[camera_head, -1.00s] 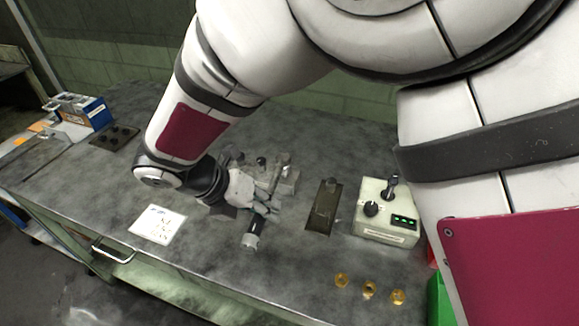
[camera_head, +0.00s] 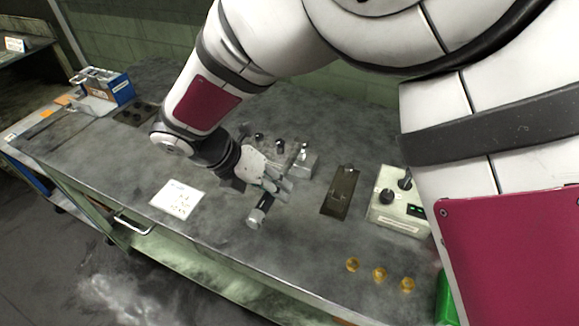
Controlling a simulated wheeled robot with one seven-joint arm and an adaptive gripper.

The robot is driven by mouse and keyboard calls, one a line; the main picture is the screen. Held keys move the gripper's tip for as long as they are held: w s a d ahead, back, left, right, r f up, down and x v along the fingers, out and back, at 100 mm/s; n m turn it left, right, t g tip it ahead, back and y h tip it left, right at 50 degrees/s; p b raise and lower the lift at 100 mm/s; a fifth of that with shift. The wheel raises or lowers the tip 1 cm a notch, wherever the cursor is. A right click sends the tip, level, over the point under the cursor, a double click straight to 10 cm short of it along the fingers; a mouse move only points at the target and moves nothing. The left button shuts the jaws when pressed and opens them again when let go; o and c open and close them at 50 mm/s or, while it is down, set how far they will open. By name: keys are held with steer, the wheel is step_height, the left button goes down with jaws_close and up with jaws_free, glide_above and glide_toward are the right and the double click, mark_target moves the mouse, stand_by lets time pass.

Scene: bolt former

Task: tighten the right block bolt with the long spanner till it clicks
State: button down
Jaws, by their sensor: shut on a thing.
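My gripper (camera_head: 275,186) is low over the bench, shut on the long spanner (camera_head: 258,213). A light grey block (camera_head: 308,167) sits just behind and to the right of my fingers. The right block bolt (camera_head: 303,152) appears to stand upright at the block's right end. More dark bolt heads show to its left. I cannot tell whether the spanner is seated on a bolt.
A dark plate (camera_head: 338,200) lies right of the block. A pale control box (camera_head: 397,217) with knobs and a green display stands farther right. Several brass nuts (camera_head: 379,275) lie near the front edge. A white paper (camera_head: 177,199) lies left. A blue box (camera_head: 115,88) stands far left.

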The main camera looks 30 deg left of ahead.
steer(key=shift+a, duration=0.15)
steer(key=shift+a+m, duration=0.5)
steer(key=shift+a+g, duration=0.2)
steer(key=shift+g, duration=0.1)
stand_by(0.4)
steer(key=shift+a+r+m+h, duration=0.1)
steer(key=shift+a+m+h, duration=0.3)
steer(key=shift+a+m, duration=0.15)
steer(key=shift+a, duration=0.25)
steer(key=shift+a, duration=0.15)
steer(key=shift+d, duration=0.3)
steer(key=shift+d+n+p, duration=0.3)
steer(key=shift+d+n, duration=0.15)
steer(key=shift+d, duration=0.2)
